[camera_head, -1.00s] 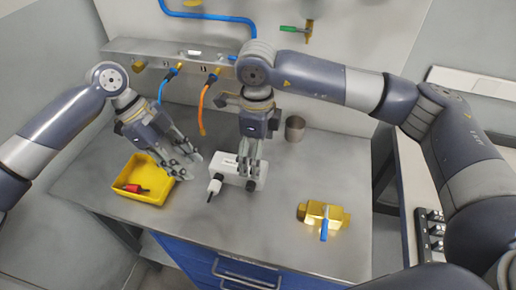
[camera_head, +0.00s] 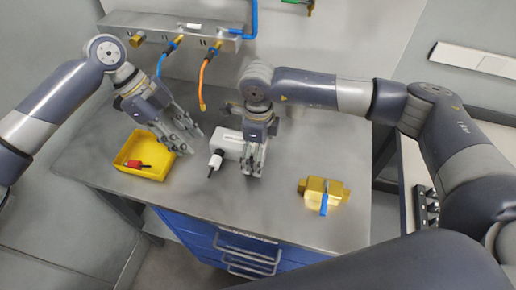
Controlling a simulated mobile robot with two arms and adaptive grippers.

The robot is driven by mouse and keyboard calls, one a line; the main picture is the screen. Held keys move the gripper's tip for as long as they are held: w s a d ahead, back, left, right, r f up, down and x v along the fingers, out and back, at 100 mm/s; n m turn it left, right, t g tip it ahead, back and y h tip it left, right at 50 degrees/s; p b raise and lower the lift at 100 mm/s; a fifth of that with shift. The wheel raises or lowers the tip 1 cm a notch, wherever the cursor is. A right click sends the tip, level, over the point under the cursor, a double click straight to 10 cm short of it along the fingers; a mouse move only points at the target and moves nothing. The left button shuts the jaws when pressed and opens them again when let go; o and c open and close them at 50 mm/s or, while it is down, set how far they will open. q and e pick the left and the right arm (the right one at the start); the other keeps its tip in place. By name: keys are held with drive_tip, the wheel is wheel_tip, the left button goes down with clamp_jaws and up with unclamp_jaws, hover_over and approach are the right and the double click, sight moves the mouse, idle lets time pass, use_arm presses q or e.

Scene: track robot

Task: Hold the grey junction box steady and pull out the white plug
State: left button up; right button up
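The grey junction box (camera_head: 229,143), pale in this light, lies on the metal bench in the middle of the head view. The white plug (camera_head: 215,160), with a black tip, sticks out at its front left. My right gripper (camera_head: 252,172) points down at the right part of the box and hides that end. Its fingers look close together; I cannot tell whether they grip the box. My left gripper (camera_head: 193,143) is open and empty, left of the box and above the bench, apart from the plug.
A yellow tray (camera_head: 158,174) with a red-and-black object (camera_head: 138,165) stands at the left. A brass valve with a blue handle (camera_head: 324,192) lies at the right. Blue and orange hoses (camera_head: 206,73) hang from the back rail. The bench front centre is clear.

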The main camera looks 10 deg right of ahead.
drive_tip(key=c, duration=1.2)
drive_tip(key=o, duration=0.6)
drive_tip(key=c, duration=0.4)
use_arm(q)
drive_tip(key=shift+o, duration=0.6)
use_arm(e)
drive_tip(key=shift+c, duration=0.4)
use_arm(q)
drive_tip(key=n+t+y, duration=0.2)
drive_tip(key=n+y, duration=0.2)
drive_tip(key=n, duration=0.9)
hover_over(215, 160)
drive_tip(key=a, duration=0.2)
drive_tip(key=shift+w+d+f, duration=0.1)
drive_tip(key=shift+d+f, duration=0.15)
drive_tip(key=shift+f, duration=0.5)
use_arm(e)
drive_tip(key=shift+s, duration=0.1)
use_arm(q)
drive_tip(key=n, duration=0.2)
drive_tip(key=d+n+y, duration=0.1)
drive_tip(key=n, duration=0.2)
drive_tip(key=shift+d+t, duration=0.15)
drive_tip(key=shift+t, duration=0.25)
use_arm(e)
drive_tip(key=shift+f, duration=0.1)
use_arm(q)
drive_tip(key=shift+f, duration=4.15)
